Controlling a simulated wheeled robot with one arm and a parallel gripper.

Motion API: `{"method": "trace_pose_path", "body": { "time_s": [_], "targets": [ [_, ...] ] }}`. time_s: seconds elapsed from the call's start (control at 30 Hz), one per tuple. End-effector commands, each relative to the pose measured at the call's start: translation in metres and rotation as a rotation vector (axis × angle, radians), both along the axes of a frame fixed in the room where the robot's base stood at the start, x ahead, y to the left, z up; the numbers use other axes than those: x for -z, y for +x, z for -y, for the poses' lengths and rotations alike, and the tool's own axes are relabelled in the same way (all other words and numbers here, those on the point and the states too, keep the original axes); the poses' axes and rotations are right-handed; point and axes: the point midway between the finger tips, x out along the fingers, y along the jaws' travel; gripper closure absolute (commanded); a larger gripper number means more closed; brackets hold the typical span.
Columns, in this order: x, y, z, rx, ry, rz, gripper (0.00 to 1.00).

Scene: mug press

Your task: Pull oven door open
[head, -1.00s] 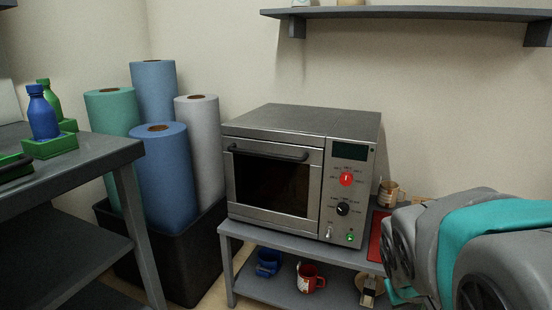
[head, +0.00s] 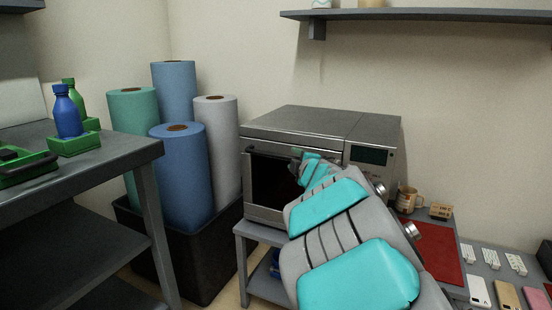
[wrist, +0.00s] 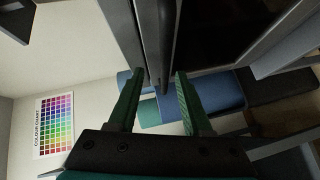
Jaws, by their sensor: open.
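The steel oven (head: 320,123) stands on a low grey table, and its dark-windowed door (head: 262,212) looks shut. My gripper (wrist: 158,76) is open, with one green finger on each side of the dark bar handle (wrist: 163,45) in the wrist view. The near end of the handle lies between the fingertips, with space beside it. I cannot tell whether either finger touches it. In the head view my gripper (head: 300,165) is at the door front, partly hidden by my arm.
Paper rolls (head: 182,175) stand in a black bin (head: 190,260) left of the oven. A grey workbench (head: 100,165) with bottles is at the left. A mug (head: 407,198) and a red mat (head: 432,250) lie right of the oven. A shelf (head: 430,15) hangs above.

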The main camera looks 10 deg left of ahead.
Motion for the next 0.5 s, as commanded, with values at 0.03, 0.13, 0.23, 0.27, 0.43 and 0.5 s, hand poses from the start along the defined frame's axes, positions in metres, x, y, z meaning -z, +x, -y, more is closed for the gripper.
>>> {"method": "trace_pose_path", "body": {
  "time_s": [0.03, 0.13, 0.23, 0.27, 0.43, 0.5],
  "targets": [
    [0.002, 0.004, -0.002, -0.024, -0.024, 0.015, 0.50],
    [0.005, 0.007, -0.010, -0.077, -0.066, 0.046, 0.50],
    [0.007, 0.008, -0.014, -0.102, -0.085, 0.059, 0.50],
    [0.007, 0.009, -0.014, -0.105, -0.087, 0.061, 0.50],
    [0.009, 0.015, -0.018, -0.107, -0.088, 0.061, 0.50],
    [0.009, 0.020, -0.021, -0.108, -0.087, 0.062, 0.50]
  ]
}}
